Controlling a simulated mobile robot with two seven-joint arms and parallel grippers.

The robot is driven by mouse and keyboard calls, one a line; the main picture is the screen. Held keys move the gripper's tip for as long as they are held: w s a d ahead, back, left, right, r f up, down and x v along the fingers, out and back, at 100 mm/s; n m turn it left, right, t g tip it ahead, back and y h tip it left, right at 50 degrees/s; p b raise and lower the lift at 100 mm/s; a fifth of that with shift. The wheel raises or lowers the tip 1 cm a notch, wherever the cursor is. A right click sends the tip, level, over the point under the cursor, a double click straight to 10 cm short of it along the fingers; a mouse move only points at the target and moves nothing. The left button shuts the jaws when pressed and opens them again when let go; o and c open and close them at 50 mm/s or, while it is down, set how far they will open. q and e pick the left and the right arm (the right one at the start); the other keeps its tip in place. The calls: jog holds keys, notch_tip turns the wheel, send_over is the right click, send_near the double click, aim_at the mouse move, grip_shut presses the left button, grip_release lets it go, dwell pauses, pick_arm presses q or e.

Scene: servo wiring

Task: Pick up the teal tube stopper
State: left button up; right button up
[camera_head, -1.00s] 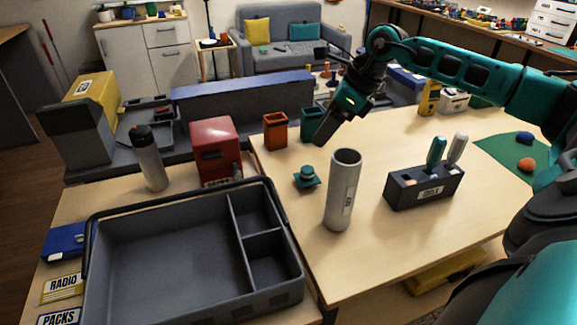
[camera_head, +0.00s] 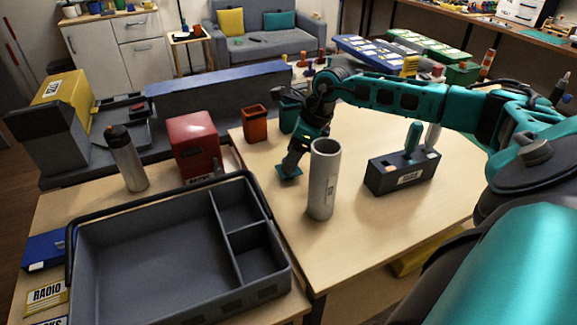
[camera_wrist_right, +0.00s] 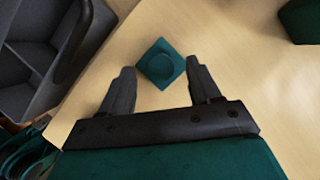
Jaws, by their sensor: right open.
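The teal tube stopper (camera_wrist_right: 161,64) lies on the light wood table, its square base and round top showing in the right wrist view. In the head view only part of the stopper (camera_head: 287,172) shows below my gripper. My right gripper (camera_wrist_right: 160,78) is open, its two dark fingers on either side of the near part of the stopper, with nothing held. In the head view my right gripper (camera_head: 292,163) points down over the stopper, and its fingers partly hide it. A grey upright tube (camera_head: 322,185) stands just right of it. My left gripper is not in view.
A grey tray with compartments (camera_head: 150,290) stands at the front left. An orange cup (camera_head: 255,124) and a teal cup (camera_head: 289,115) stand behind the gripper. A dark tool block (camera_head: 402,175) is to the right. The table's front right is clear.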

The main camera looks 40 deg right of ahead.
jog(key=shift+x, duration=0.8)
jog(key=shift+c, duration=0.3)
jog(key=shift+d, duration=0.1)
jog(key=c, duration=1.1)
